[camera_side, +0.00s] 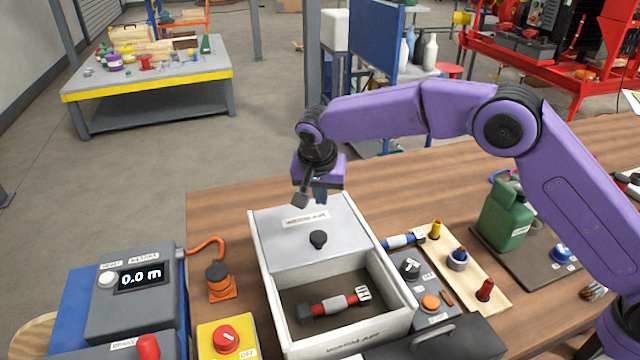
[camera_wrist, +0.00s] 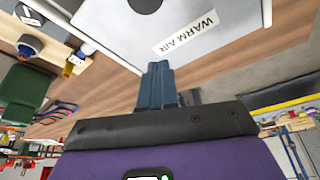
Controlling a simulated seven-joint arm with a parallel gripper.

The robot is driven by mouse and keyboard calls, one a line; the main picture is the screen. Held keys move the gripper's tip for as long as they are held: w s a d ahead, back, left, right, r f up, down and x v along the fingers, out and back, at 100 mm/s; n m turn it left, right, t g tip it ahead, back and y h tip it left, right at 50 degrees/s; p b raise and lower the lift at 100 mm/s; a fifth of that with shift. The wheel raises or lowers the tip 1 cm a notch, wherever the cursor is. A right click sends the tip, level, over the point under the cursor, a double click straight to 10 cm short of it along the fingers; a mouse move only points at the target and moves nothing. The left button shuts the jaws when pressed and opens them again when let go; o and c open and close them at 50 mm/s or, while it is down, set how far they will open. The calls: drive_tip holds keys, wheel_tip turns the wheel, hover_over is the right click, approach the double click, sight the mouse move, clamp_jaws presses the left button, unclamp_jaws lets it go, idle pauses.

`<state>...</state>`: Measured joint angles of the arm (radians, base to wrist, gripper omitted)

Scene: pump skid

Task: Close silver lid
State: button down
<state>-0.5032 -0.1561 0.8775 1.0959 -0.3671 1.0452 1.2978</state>
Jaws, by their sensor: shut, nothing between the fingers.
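The silver lid (camera_side: 308,236) covers the back part of a white box (camera_side: 264,268); it has a black knob (camera_side: 318,239) and a label. The front part of the box is open and shows a red and grey tool (camera_side: 333,302) inside. My gripper (camera_side: 320,194) is above the back edge of the box, behind the lid's label, pointing down. In the wrist view the gripper's dark fingers (camera_wrist: 157,82) are together with nothing between them. The lid (camera_wrist: 195,25) shows there beyond the fingers, with its "WARM AIR" label; the knob is partly cut off at the top.
To the right of the box are a grey control panel (camera_side: 433,291), a wooden board (camera_side: 470,272) with coloured pegs, and a green canister (camera_side: 503,219). To the left are an orange-based plug (camera_side: 220,284) and a yellow switch box (camera_side: 227,341). The table behind the box's left side is clear.

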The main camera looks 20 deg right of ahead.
sight(322, 227)
drive_tip(key=x, duration=0.3)
drive_tip(key=shift+f, duration=0.3)
drive_tip(key=shift+s+a+f, duration=0.2)
drive_tip(key=shift+s+a, duration=0.05)
drive_tip(key=shift+s, duration=0.3)
drive_tip(key=shift+s+a+f, duration=0.2)
drive_tip(key=shift+s+a, duration=0.1)
drive_tip(key=shift+s, duration=0.2)
drive_tip(key=shift+s+a+f, duration=0.1)
drive_tip(key=shift+s+a, duration=0.2)
drive_tip(key=shift+s, duration=0.25)
drive_tip(key=shift+s, duration=0.15)
drive_tip(key=s, duration=1.6)
drive_tip(key=shift+s, duration=0.35)
